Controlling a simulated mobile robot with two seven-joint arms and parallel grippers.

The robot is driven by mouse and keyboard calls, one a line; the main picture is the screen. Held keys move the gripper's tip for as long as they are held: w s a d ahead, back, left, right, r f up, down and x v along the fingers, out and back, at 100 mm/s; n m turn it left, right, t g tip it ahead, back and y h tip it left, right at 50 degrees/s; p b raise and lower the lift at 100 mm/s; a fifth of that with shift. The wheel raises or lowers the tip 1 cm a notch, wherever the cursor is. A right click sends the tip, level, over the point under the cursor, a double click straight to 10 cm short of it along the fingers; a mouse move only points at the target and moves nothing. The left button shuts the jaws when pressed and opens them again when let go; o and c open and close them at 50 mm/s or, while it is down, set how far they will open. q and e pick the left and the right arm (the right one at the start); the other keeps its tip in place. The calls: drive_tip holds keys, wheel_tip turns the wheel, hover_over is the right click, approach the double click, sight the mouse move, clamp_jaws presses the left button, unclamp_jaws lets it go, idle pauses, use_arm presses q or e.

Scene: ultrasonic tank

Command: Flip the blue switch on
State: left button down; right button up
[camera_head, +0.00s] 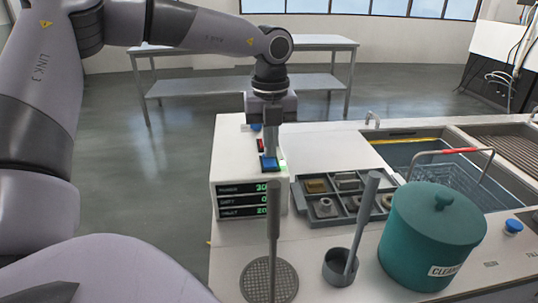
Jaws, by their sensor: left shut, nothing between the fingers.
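The blue switch (268,164) is on top of the white control box (225,165) at the left end of the bench. A green glow shows right beside it. My left gripper (271,154) points straight down over the box, its shut fingertips at the back edge of the blue switch. The fingers hold nothing. I cannot tell whether they touch the switch or which way it is tilted. A red switch (261,146) shows just behind, partly hidden by the fingers. My right gripper is not in view.
Displays (241,199) with green digits are on the box front. A grey parts tray (341,208), a teal lidded pot (432,245), a small grey cup (340,272) and a round mesh basket (269,284) with an upright handle stand nearby. A water tank (410,155) lies behind.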

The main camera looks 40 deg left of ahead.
sight(270, 163)
use_arm(q)
drive_tip(key=shift+r+p, duration=1.2)
drive_tip(key=shift+r, duration=1.3)
drive_tip(key=shift+f, duration=0.1)
